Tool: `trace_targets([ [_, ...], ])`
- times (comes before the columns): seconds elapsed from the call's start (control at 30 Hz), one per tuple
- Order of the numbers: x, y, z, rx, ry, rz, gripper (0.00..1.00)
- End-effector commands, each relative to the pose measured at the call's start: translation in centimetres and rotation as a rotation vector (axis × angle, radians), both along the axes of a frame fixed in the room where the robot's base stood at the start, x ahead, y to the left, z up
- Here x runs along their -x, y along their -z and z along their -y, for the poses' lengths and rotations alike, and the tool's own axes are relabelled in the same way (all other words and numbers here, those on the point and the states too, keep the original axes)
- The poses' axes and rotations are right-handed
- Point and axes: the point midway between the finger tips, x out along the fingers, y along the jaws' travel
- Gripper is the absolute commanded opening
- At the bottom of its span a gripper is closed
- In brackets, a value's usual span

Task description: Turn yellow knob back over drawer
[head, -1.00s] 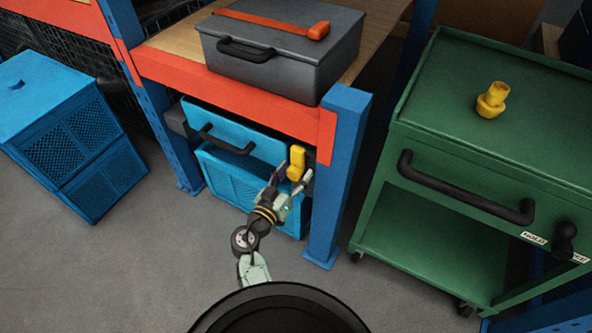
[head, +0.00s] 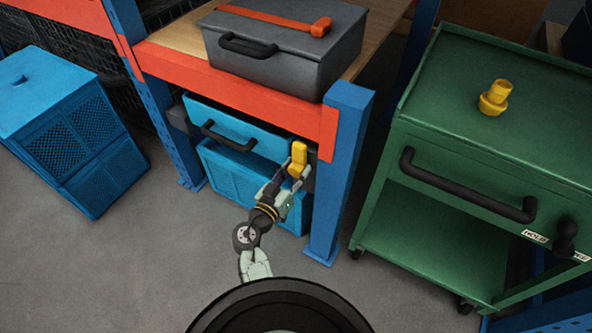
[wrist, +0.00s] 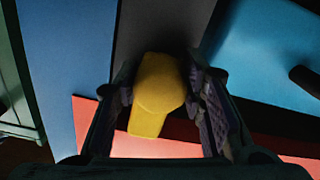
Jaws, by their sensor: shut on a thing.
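The yellow knob (head: 299,157) sits at the right end of the blue drawer (head: 235,128), under the red shelf beam and by the blue post. It stands nearly upright in the head view. In the wrist view the knob (wrist: 158,92) lies between the two dark finger pads, its narrower end pointing down. My gripper (head: 295,173) is shut on the knob, reaching it from below and in front. In the wrist view my gripper (wrist: 162,88) has one finger on each side of it. The knob's mount is mostly hidden behind it.
A green cart (head: 500,150) with a yellow fitting (head: 494,98) on top stands at right. Blue crates (head: 75,135) stand at left. The floor in front (head: 130,260) is clear.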

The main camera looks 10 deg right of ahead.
Motion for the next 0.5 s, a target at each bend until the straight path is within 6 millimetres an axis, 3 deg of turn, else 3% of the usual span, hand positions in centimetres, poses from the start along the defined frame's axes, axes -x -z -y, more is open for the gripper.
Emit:
trace_targets([
  [0.5,-0.04,-0.02,0.04,0.030,0.000,-0.022,0.00],
])
